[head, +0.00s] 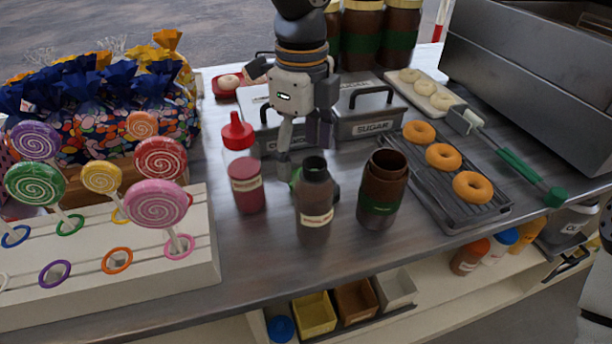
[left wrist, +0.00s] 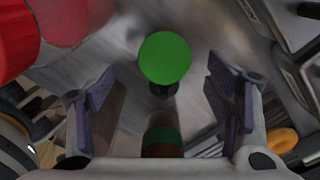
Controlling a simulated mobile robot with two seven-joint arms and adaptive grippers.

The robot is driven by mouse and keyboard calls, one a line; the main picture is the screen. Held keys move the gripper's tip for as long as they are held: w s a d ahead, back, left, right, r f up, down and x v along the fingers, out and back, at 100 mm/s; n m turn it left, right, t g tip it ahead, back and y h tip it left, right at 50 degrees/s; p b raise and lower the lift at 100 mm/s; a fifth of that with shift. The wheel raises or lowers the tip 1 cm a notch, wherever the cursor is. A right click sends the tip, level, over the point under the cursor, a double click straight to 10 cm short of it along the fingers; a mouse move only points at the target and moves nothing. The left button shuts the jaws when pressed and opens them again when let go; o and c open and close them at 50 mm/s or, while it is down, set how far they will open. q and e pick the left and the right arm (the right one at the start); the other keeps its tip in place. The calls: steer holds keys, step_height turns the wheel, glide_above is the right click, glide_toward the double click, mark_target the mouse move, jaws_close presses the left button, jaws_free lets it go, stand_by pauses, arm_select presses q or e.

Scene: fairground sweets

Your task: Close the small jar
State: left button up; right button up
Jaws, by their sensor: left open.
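A brown jar with a green band (head: 382,190) stands upright and open-topped on the steel counter. It looks like the small jar. A green round piece, perhaps its lid, shows partly (head: 295,178) behind a dark bottle. A green disc (left wrist: 164,58) lies between and beyond the fingers in the left wrist view. A brown shape with a green band (left wrist: 162,140) is below it there. My left gripper (head: 297,150) points down above the green piece, behind and left of the jar. Its fingers (left wrist: 160,105) are apart with nothing clasped. My right gripper is not seen.
The dark bottle (head: 315,205) stands just left of the jar, and a red squeeze bottle (head: 246,180) farther left. A donut rack (head: 425,185) is close on the right. Sugar bins (head: 370,122) stand behind. A lollipop stand (head: 110,285) fills the left front.

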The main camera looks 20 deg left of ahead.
arm_select(q)
steer(key=f, duration=0.2)
steer(key=d+f, duration=0.1)
steer(key=f, duration=0.2)
steer(key=shift+w+f, duration=0.1)
steer(key=shift+w, duration=0.05)
steer(key=shift+c, duration=0.3)
steer(key=c, duration=0.8)
